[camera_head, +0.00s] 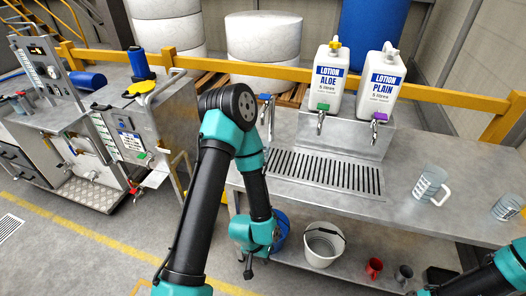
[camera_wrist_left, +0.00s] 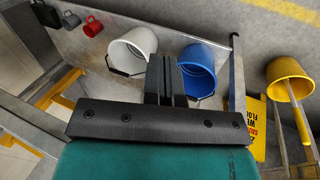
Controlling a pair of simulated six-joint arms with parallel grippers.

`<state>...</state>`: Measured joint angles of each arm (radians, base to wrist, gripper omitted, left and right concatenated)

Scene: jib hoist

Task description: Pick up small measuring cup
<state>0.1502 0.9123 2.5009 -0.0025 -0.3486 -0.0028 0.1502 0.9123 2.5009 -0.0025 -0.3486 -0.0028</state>
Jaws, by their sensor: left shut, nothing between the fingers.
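Two clear measuring cups with handles and dark markings stand on the right of the metal counter in the head view. The larger-looking measuring cup (camera_head: 429,184) is nearer the drain grate, and the smaller-looking measuring cup (camera_head: 506,207) is at the right edge. Neither shows in the left wrist view. My left gripper (camera_head: 248,272) points down in front of the counter, well left of both cups. Its fingers (camera_wrist_left: 166,80) are shut and empty in the left wrist view. My right arm enters at the lower right, below the cups; its finger state is unclear.
Two lotion canisters (camera_head: 329,78) (camera_head: 379,88) with taps stand behind the drain grate (camera_head: 325,171). A white bucket (camera_head: 323,245), a blue bucket (camera_wrist_left: 197,68), a red mug (camera_head: 374,267) and a grey mug (camera_head: 403,273) sit on the lower shelf. The counter around the cups is clear.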

